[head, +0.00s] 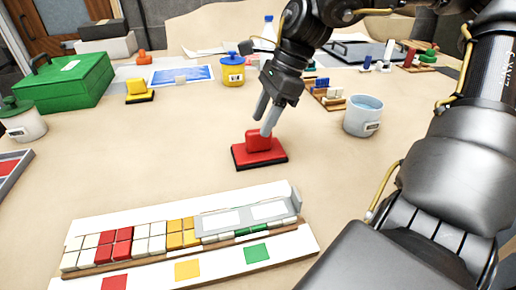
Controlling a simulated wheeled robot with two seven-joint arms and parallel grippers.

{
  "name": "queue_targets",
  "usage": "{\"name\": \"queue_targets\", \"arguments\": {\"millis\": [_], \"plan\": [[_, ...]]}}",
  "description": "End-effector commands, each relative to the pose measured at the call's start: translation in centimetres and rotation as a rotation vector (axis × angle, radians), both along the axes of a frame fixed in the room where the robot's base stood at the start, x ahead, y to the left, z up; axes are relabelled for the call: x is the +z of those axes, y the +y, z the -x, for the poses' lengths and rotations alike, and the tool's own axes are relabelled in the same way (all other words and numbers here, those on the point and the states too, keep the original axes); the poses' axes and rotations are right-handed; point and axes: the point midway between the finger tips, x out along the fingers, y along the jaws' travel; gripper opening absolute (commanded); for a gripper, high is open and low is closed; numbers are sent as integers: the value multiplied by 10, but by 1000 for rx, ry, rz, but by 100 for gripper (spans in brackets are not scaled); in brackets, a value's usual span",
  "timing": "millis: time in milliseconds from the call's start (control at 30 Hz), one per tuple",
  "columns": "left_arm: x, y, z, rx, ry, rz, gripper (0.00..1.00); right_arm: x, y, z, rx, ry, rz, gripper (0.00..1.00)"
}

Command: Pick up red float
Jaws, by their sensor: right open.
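The red float (259,154) lies on the table in the middle of the head view. It has a flat red plate with a dark underside and a raised red handle on top. My right gripper (265,122) reaches down from the upper right. Its two grey fingers are apart and empty. One fingertip is just above or beside the handle; I cannot tell whether it touches. My left gripper does not show.
A white mosaic panel (185,275) with tiles lies in front. A green toolbox (65,82) stands at left, a yellow float (138,90) and a yellow pot (232,72) behind. A water bucket (362,117) is at right. Table around the float is clear.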

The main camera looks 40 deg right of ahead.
Motion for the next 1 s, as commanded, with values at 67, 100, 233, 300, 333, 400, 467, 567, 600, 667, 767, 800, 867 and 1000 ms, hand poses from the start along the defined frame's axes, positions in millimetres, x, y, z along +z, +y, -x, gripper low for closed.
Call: {"name": "queue_targets", "arguments": {"millis": [67,100,233,300,333,400,467,567,600,667,767,800,867,1000], "plan": [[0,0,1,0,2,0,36,-1,1,0,0,0,0,47],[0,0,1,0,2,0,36,-1,1,0,0,0,0,47],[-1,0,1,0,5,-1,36,-15,3,0,1,3,0,47],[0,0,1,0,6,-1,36,-26,4,0,1,5,-2,47],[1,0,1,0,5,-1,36,-31,5,0,1,5,-2,47],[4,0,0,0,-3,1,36,-40,8,-2,1,5,0,47],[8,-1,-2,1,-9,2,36,-46,11,-3,1,3,0,47],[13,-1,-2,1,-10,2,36,-51,13,-5,1,2,-1,47],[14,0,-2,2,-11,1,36,-51,13,-5,0,1,0,47],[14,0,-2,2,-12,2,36,-51,13,-5,0,0,0,47],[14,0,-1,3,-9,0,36,-51,13,-5,0,0,0,47],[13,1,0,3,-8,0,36,-51,13,-5,0,0,0,46],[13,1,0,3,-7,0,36,-51,13,-5,0,0,0,38],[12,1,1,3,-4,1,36,-51,13,-5,0,0,0,20]]}}
